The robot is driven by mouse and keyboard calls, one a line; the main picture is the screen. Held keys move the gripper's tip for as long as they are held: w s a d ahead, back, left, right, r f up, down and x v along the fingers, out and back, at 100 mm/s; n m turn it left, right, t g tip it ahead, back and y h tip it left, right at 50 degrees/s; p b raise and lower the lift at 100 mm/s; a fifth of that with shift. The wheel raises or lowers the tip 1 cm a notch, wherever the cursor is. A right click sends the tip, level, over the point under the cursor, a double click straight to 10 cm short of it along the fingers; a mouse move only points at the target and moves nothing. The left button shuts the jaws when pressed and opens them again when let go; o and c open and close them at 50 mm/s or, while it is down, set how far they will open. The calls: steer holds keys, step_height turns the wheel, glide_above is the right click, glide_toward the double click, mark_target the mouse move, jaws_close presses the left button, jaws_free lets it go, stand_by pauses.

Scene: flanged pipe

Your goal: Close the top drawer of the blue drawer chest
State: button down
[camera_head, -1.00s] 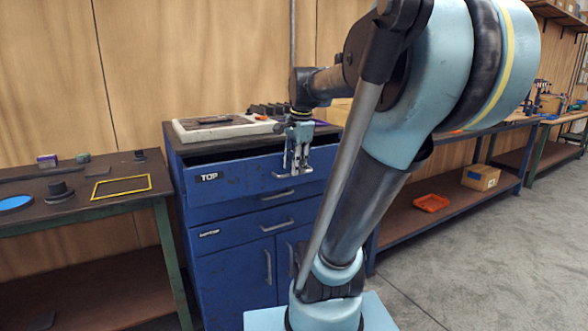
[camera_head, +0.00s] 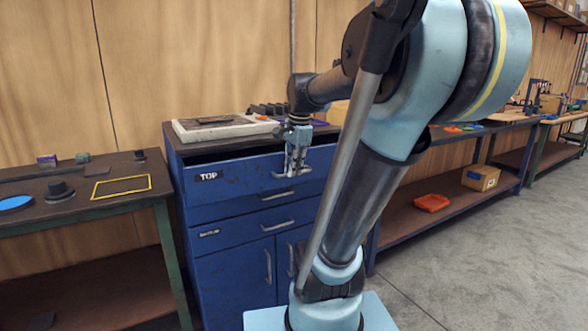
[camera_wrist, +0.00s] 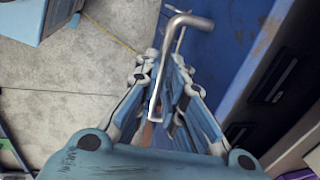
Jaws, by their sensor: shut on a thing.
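The blue drawer chest (camera_head: 235,265) stands against the wooden wall. Its top drawer (camera_head: 240,178), labelled TOP, is partly out, with a dark gap showing under the chest's top. In the wrist view, the blue drawer front (camera_wrist: 215,55) lies to the right of the fingers, with a dark space beyond its rim. My gripper (camera_head: 294,168) is at the right part of the top drawer front, shut on the drawer's metal handle (camera_wrist: 165,65). The handle bar runs between the fingers (camera_wrist: 165,110) in the wrist view. My arm hides the chest's right side.
A pale tray-like box (camera_head: 225,128) and dark items lie on the chest's top. A lower drawer (camera_head: 230,232) and cupboard doors look shut. A workbench (camera_head: 75,200) stands left; a long bench with an orange tray (camera_head: 431,203) and cardboard box (camera_head: 480,178) stands right.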

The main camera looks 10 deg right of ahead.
steer(key=w+a, duration=0.1)
steer(key=w, duration=0.3)
steer(key=w+a, duration=0.1)
steer(key=w, duration=0.3)
steer(key=w+a, duration=0.2)
steer(key=w, duration=0.2)
steer(key=shift+r, duration=0.1)
steer(key=shift+w, duration=0.1)
steer(key=c, duration=1.7)
jaws_free()
steer(key=shift+w, duration=0.1)
steer(key=r, duration=0.3)
steer(key=s+r, duration=0.1)
steer(key=r, duration=0.3)
steer(key=s+r, duration=0.1)
steer(key=r, duration=0.3)
steer(key=shift+s+d+r, duration=0.15)
steer(key=shift+d+r, duration=0.1)
steer(key=shift+d, duration=0.15)
